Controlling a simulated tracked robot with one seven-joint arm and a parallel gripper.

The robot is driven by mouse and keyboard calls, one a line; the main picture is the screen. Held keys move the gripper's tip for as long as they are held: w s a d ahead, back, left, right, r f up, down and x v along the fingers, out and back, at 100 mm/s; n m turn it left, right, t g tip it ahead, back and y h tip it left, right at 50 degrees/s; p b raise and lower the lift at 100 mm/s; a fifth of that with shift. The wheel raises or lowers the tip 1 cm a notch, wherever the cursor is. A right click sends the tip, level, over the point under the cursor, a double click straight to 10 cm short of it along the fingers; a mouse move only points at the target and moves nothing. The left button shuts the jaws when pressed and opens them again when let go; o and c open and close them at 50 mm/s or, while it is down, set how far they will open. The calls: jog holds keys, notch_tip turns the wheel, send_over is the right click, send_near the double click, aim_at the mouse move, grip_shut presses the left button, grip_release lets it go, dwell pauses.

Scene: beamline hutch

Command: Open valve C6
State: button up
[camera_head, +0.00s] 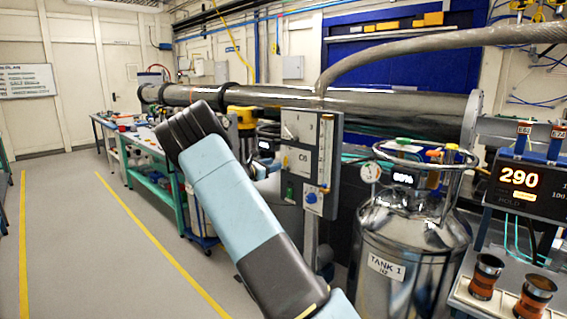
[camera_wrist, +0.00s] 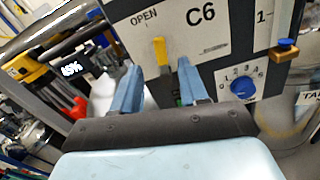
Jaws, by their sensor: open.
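The C6 panel (camera_head: 298,150) is a grey board on a post in the head view. In the wrist view its white plate (camera_wrist: 205,38) reads "OPEN" and "C6". A yellow handle (camera_wrist: 161,51) stands out below the word "OPEN". My gripper (camera_wrist: 159,66) is open, with its two blue fingers on either side of the yellow handle in the picture. I cannot tell whether they touch it. A small green part shows between the fingers, low down.
A blue numbered knob (camera_wrist: 242,88) and a brass-and-blue fitting (camera_wrist: 285,48) sit right of the handle. In the head view, the steel tank labelled TANK 1 (camera_head: 405,250) stands close right of the panel. A large horizontal pipe (camera_head: 380,108) runs behind. The floor at left is clear.

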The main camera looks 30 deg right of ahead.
aim_at(285, 160)
jog(key=x, duration=0.7)
grip_shut()
dwell(0.4)
jog(key=shift+a, duration=0.1)
